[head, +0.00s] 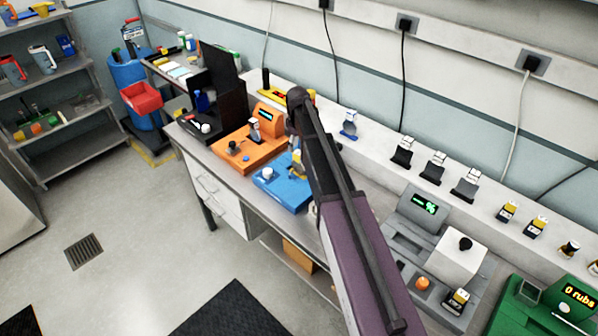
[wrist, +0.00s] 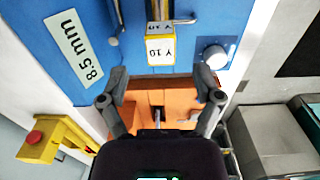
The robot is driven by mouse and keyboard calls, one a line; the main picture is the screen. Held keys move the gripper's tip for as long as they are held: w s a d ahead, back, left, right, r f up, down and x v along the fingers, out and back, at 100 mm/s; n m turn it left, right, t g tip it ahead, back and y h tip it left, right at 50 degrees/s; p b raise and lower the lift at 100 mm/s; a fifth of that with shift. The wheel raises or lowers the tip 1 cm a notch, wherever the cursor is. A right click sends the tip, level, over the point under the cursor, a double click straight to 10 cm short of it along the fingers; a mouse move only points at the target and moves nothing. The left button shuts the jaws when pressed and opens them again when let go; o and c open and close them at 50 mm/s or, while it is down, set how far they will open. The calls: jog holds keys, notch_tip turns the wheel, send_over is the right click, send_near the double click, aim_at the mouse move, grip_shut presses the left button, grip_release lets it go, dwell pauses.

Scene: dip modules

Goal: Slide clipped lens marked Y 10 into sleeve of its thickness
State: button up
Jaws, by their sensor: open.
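The clipped lens is a yellow piece with a white face marked Y 10 (wrist: 161,49). It is at the blue module (wrist: 85,12), which bears an 8.5 mm label (wrist: 75,46). In the head view a yellow piece (head: 298,162) shows at the blue module (head: 272,186), partly behind my arm. My gripper (wrist: 159,80) is open and empty, its fingers spread to either side below the lens in the wrist view, apart from it. In the head view the gripper (head: 294,140) is small and partly hidden. I cannot make out a sleeve clearly.
Grey (head: 405,228) and green (head: 528,312) modules are at right. Several clipped pieces (head: 402,150) stand on the ledge behind. A red bin (head: 142,98) is at left.

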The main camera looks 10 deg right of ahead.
aim_at(298, 152)
jog(key=shift+f+b, duration=0.3)
jog(key=shift+f, duration=0.15)
notch_tip(298, 152, down, 5)
jog(key=b, duration=0.5)
jog(key=shift+s, duration=0.1)
dwell(0.8)
grip_shut()
